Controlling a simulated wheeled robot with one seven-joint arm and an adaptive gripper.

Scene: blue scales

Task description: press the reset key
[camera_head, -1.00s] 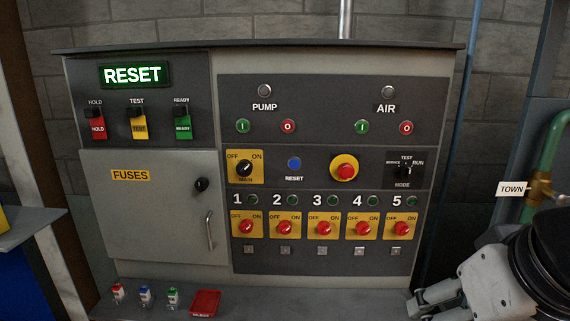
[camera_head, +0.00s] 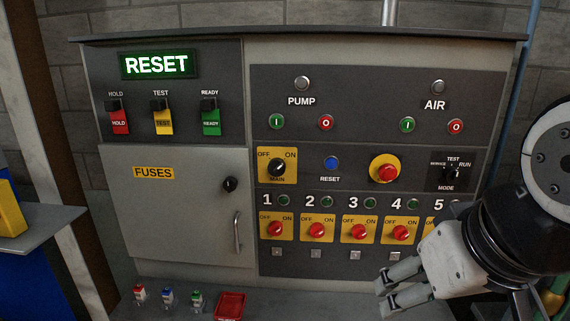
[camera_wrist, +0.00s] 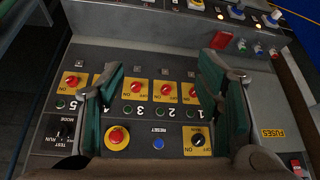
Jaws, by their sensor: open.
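The reset key is a round blue button (camera_head: 331,163) above a RESET label, between the yellow MAIN switch and the red mushroom button. The button also shows in the wrist view (camera_wrist: 158,144), upside down, between the two fingers and lower than their tips. My gripper (camera_head: 386,296) is at the lower right of the head view, in front of the panel's lower right part and apart from the blue button. In the wrist view my gripper's fingers (camera_wrist: 166,72) are spread wide with nothing between them. A lit green RESET sign (camera_head: 157,65) glows at the panel's upper left.
The red mushroom button (camera_head: 387,173) and the MAIN switch (camera_head: 277,167) flank the blue button. Red numbered knobs (camera_head: 318,230) run below. A ledge (camera_head: 180,308) holds small fuses and a red tray (camera_head: 230,305). A grey fuse door (camera_head: 180,220) with a handle is at left.

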